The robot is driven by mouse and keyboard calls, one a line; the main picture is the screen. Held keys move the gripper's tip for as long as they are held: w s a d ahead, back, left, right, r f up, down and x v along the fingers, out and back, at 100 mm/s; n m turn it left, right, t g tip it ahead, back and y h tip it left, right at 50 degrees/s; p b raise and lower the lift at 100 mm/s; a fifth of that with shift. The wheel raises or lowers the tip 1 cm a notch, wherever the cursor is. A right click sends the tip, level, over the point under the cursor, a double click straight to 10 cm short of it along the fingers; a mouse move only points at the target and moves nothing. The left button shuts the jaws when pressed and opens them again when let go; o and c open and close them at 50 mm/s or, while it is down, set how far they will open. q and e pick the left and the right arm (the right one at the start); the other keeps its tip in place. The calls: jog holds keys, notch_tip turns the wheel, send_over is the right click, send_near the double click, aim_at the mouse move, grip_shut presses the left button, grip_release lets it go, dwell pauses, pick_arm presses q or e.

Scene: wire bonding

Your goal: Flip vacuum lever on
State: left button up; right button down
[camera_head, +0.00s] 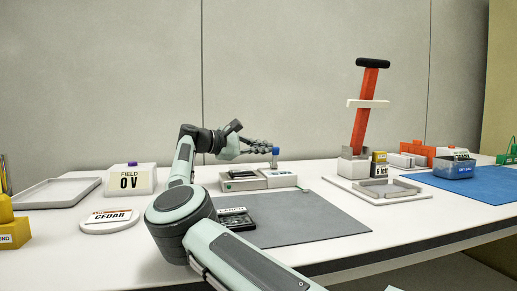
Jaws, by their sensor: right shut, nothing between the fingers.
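A small lever with a blue knob (275,150) stands upright at the right part of a low grey-white unit (244,184) near the middle of the table. No readable label shows whether this is the vacuum lever. My right gripper (266,147) is shut and empty, reaching in from the left with its fingertips at or just beside the blue knob. I cannot tell whether they touch it. A larger red lever (365,108) with a black handle and a white crossbar stands on a block farther right. My left gripper is not in view.
A grey mat (312,222) lies in front of the unit, with a dark labelled block (237,221) beside my arm. A FIELD 0V box (131,180), a CEDAR disc (109,221) and a tray (56,192) are left. A blue mat (476,187) is right.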

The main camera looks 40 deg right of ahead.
jog(key=shift+s+r, duration=0.1)
jog(key=shift+s, duration=0.1)
jog(key=shift+w+a, duration=0.1)
jog(key=shift+w, duration=0.05)
jog(key=v, duration=1.1)
jog(key=shift+a, duration=0.4)
